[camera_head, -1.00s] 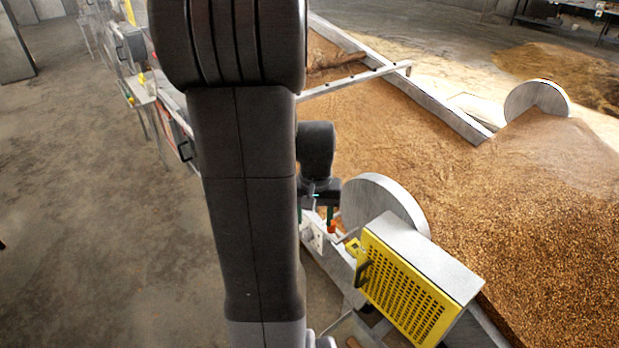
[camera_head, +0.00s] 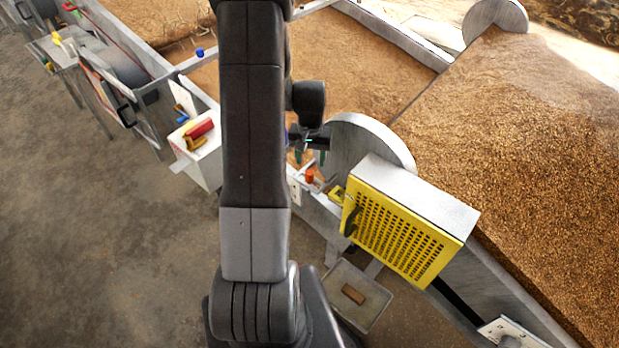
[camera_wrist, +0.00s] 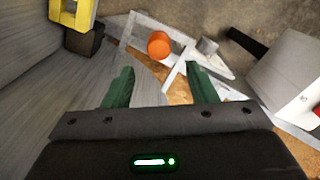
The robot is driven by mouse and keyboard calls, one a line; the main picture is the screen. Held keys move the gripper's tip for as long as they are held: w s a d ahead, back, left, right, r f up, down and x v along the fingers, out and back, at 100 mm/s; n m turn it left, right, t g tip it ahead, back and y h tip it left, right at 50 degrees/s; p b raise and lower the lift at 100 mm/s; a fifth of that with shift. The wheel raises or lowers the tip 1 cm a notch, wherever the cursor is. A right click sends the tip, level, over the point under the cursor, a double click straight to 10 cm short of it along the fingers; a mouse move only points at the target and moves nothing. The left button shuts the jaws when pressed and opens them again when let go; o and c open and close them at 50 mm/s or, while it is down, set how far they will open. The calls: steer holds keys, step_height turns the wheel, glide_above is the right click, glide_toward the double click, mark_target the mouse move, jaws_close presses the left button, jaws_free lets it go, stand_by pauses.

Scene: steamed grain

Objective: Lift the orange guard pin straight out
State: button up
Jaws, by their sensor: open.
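The orange guard pin (camera_wrist: 158,45) shows its round head in the wrist view, beyond the fingertips and standing at a pale metal bracket (camera_wrist: 178,68). In the head view the pin (camera_head: 309,176) is a small orange spot on the trough's edge, left of the yellow guard (camera_head: 402,232). My gripper (camera_wrist: 160,78) is open, with its two green fingers apart and nothing between them. In the head view my gripper (camera_head: 308,157) is just above the pin, not touching it. The pin's lower part is hidden.
A grey round plate (camera_head: 375,135) stands close behind the pin. A yellow latch piece (camera_head: 337,194) sits to its right. Grain (camera_head: 520,130) fills the trough behind. A tray with a brown block (camera_head: 353,294) is below the guard. A white box (camera_head: 201,150) stands at left.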

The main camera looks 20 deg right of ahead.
mark_target(310, 172)
steer(key=f, duration=0.1)
steer(key=s+f, duration=0.1)
steer(key=f, duration=0.3)
steer(key=shift+s+a+p, duration=0.15)
steer(key=shift+a+p, duration=0.2)
steer(key=shift+p, duration=0.05)
steer(key=shift+f, duration=0.45)
steer(key=c, duration=1.1)
